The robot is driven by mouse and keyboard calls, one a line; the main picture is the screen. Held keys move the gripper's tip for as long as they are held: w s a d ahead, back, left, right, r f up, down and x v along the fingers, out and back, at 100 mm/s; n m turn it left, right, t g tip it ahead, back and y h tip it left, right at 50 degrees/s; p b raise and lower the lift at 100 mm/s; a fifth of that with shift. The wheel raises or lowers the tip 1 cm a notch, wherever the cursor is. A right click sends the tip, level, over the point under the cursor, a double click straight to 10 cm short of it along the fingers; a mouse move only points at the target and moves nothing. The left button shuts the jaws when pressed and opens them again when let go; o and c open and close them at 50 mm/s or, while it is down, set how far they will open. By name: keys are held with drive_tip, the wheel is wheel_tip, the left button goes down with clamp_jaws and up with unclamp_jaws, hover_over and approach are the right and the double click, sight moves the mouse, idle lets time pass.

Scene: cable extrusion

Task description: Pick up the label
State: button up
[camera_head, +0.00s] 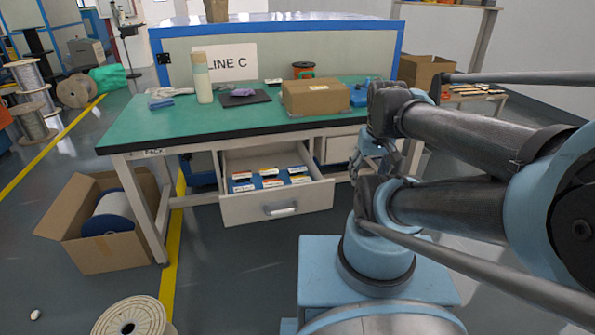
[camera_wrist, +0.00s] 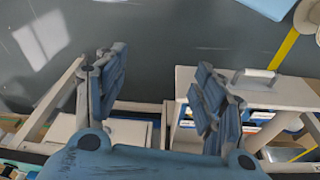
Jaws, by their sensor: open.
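Several small flat pieces with white, red, yellow and blue parts, which look like labels (camera_head: 271,172), lie in rows inside an open drawer (camera_head: 274,209) under the table. I cannot tell which one is the label named. In the wrist view, part of the labels (camera_wrist: 262,115) shows at the right, partly hidden by the drawer front (camera_wrist: 250,91). My gripper (camera_wrist: 160,85) is open with nothing between its fingers. In the head view my gripper (camera_head: 376,150) is right of the drawer, apart from the labels and partly hidden by my arm.
The green-topped table (camera_head: 180,122) bears a cardboard box (camera_head: 315,98), a bottle (camera_head: 202,78) and a dark mat (camera_head: 233,100). An open carton (camera_head: 85,249) with a white spool stands at left. A wooden spool (camera_head: 135,317) lies at front. Floor before the drawer is clear.

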drive_tip(key=w+a+r+n, duration=0.3)
drive_tip(key=w+r+n, duration=0.25)
drive_tip(key=w, duration=0.25)
drive_tip(key=n+g, duration=0.2)
drive_tip(key=n, duration=1.3)
hover_over(297, 168)
wheel_tip(297, 168, down, 5)
drive_tip(key=f, duration=1.1)
drive_tip(key=shift+s+d+f, duration=0.25)
drive_tip(key=shift+s+d, duration=0.05)
drive_tip(key=shift+s, duration=0.1)
drive_tip(key=shift+w+a+f, duration=0.1)
drive_tip(key=shift+w+f, duration=0.05)
drive_tip(key=shift+f, duration=0.85)
drive_tip(key=shift+w+a+f, duration=0.1)
drive_tip(key=shift+f, duration=1.6)
drive_tip(key=shift+f, duration=0.25)
